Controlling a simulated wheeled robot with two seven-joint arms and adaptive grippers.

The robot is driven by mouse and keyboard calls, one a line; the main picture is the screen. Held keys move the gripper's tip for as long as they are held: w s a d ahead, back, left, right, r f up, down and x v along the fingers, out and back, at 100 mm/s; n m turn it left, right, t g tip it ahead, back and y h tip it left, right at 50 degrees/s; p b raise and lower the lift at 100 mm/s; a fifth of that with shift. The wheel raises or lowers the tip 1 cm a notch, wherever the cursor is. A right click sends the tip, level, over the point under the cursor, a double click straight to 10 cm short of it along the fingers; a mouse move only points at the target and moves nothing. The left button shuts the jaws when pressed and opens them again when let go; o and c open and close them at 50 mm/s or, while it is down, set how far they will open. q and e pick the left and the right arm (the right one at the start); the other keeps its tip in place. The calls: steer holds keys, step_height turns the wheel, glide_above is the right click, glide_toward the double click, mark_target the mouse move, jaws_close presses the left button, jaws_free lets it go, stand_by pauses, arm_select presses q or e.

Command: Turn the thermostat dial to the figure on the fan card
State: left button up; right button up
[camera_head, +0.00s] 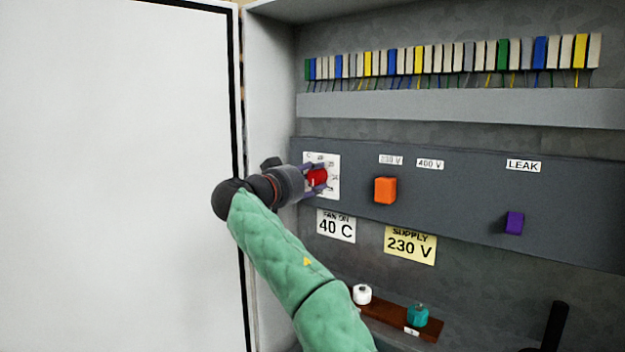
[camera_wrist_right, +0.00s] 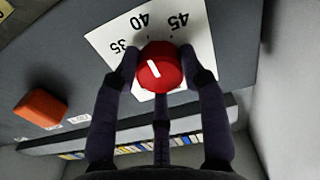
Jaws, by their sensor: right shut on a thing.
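The red thermostat dial (camera_head: 317,176) sits on a white scale plate at the left of the grey panel. In the wrist view the red dial (camera_wrist_right: 161,68) has a white mark left of its middle, and 35, 40 and 45 show on the scale plate (camera_wrist_right: 112,30). I cannot tell exactly which figure the mark points at. My right gripper (camera_head: 314,180) is shut on the dial, with fingers on both sides of it in the wrist view (camera_wrist_right: 160,72). The fan card (camera_head: 336,226) below reads "FAN ON 40 C". My left gripper is out of view.
An orange switch (camera_head: 385,190) stands right of the dial, and a purple one (camera_head: 514,222) is under the LEAK label. A yellow supply card (camera_head: 410,245) reads 230 V. The open cabinet door (camera_head: 120,180) is at left. A brown shelf (camera_head: 385,316) holds white and teal knobs.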

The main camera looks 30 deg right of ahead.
steer(key=shift+r, duration=0.15)
steer(key=o, duration=1.1)
steer(key=shift+o, duration=0.2)
steer(key=shift+a, duration=0.1)
steer(key=v, duration=1.1)
steer(key=shift+s+a, duration=0.2)
steer(key=shift+a, duration=0.1)
